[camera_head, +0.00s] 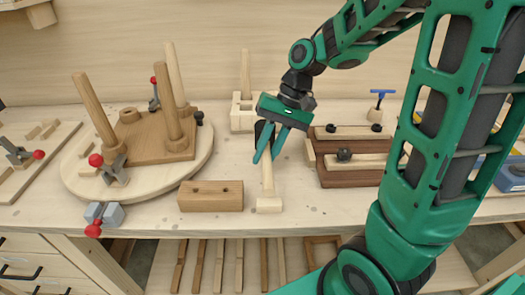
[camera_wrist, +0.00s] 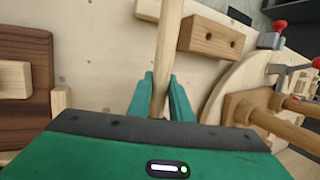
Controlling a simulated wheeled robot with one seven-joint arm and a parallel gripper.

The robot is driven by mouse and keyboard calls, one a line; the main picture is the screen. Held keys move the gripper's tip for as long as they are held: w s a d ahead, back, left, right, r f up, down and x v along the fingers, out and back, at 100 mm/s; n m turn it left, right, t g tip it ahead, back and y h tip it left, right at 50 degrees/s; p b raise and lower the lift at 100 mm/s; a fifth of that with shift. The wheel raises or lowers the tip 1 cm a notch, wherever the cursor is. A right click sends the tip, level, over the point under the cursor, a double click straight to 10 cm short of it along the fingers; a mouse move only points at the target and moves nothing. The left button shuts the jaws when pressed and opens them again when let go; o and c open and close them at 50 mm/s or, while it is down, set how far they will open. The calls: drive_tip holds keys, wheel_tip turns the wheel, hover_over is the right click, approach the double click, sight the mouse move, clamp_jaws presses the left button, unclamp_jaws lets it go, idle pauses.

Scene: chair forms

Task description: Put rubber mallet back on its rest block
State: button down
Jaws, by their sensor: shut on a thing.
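My gripper (camera_head: 267,158) is shut on the pale wooden handle of the rubber mallet (camera_head: 268,180), over the middle of the bench. The handle runs toward the bench's front edge. A dark part (camera_head: 262,133) behind the fingers looks like the mallet's black head, partly hidden. A small pale block (camera_head: 269,205) sits at the handle's near end; I cannot tell whether they touch. In the wrist view the handle (camera_wrist: 167,40) passes between my fingers (camera_wrist: 160,85), and the pale block (camera_wrist: 147,10) shows at the top. The mallet head is hidden there.
A brown block with two holes (camera_head: 211,196) lies left of the handle. A round board with posts and red-knobbed clamps (camera_head: 75,180) stands further left. Dark and pale stacked wood (camera_head: 350,178) is at right. A pale slotted block (camera_head: 243,122) stands behind.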

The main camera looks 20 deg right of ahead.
drive_tip(key=shift+d+f, duration=0.1)
drive_tip(key=shift+f, duration=0.1)
drive_tip(key=shift+f, duration=1.55)
drive_tip(key=c, duration=1.6)
unclamp_jaws()
drive_tip(key=shift+o, duration=0.3)
drive_tip(key=shift+s+d, duration=0.1)
